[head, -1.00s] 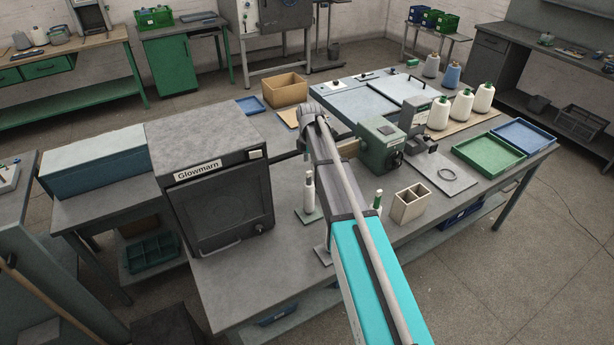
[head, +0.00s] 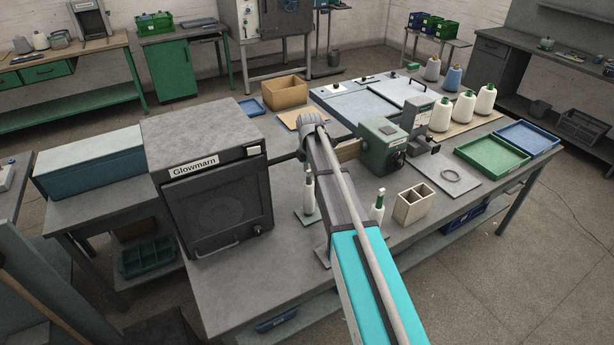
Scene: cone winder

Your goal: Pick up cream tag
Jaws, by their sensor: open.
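I cannot make out a cream tag in the head view; it may be hidden or too small to tell. My arm (head: 345,205) reaches from the bottom edge up over the middle of the grey workbench (head: 285,200) and covers part of it. My gripper does not show; the far end of the arm is hidden behind its own links.
A dark box-shaped machine marked Glowmarn (head: 212,185) stands left of my arm. Right of it are a green winder (head: 382,146), a cream divided box (head: 414,204), a green tray (head: 492,155), a blue tray (head: 527,137) and white cones (head: 464,106). A cardboard box (head: 285,92) stands behind.

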